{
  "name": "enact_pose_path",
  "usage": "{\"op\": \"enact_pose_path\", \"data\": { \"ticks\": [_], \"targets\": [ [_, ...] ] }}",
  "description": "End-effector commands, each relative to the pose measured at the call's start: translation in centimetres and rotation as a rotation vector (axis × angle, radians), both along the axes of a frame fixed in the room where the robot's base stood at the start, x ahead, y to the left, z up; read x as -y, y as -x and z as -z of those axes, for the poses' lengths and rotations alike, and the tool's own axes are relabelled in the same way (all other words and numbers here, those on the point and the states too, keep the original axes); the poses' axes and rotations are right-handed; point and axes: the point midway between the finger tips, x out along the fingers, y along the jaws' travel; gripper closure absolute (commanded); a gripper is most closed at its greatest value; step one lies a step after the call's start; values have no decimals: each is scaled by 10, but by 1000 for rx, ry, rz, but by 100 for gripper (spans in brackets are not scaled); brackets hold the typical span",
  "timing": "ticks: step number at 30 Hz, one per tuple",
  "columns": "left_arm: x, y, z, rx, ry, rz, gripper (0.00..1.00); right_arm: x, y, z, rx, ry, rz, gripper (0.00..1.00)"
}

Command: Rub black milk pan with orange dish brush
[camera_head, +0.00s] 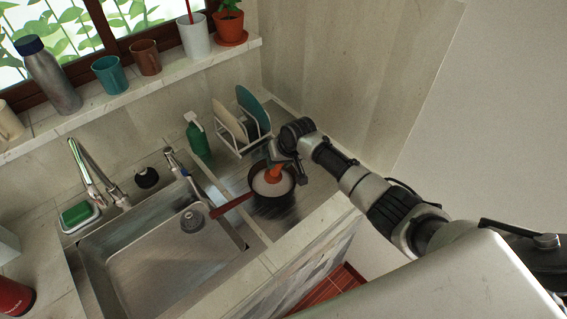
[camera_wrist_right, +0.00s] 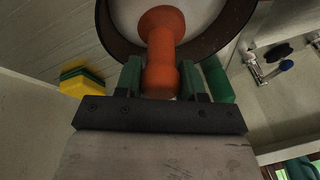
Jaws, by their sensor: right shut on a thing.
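The black milk pan (camera_head: 271,203) stands on the ribbed drainboard right of the sink, with its dark red handle (camera_head: 232,205) pointing left over the sink's edge. Its inside looks pale. My right gripper (camera_head: 283,162) is above the pan, shut on the orange dish brush (camera_head: 274,175). In the right wrist view, the brush (camera_wrist_right: 161,65) stands between the two fingers (camera_wrist_right: 163,82), its flared end over the pale inside of the pan, whose dark rim (camera_wrist_right: 228,40) curves around it. I cannot tell whether the brush touches the pan bottom. My left gripper is not in view.
A rack with plates (camera_head: 241,125) and a green bottle (camera_head: 197,138) stand just behind the pan. The empty sink (camera_head: 150,262) and faucet (camera_head: 92,175) are left. Cups line the windowsill. A wall bounds the right.

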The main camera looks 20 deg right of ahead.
Motion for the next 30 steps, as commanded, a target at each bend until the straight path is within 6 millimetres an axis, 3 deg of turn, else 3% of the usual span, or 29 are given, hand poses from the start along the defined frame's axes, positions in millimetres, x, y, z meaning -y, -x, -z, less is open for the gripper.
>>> {"op": "enact_pose_path", "data": {
  "ticks": [10,21,30],
  "targets": [
    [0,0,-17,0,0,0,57,-23,12,0,-10,-2,-2,85],
    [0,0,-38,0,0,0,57,-26,34,-4,-9,0,-1,85],
    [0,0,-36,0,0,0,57,-14,44,0,-6,0,1,85]
  ]
}}
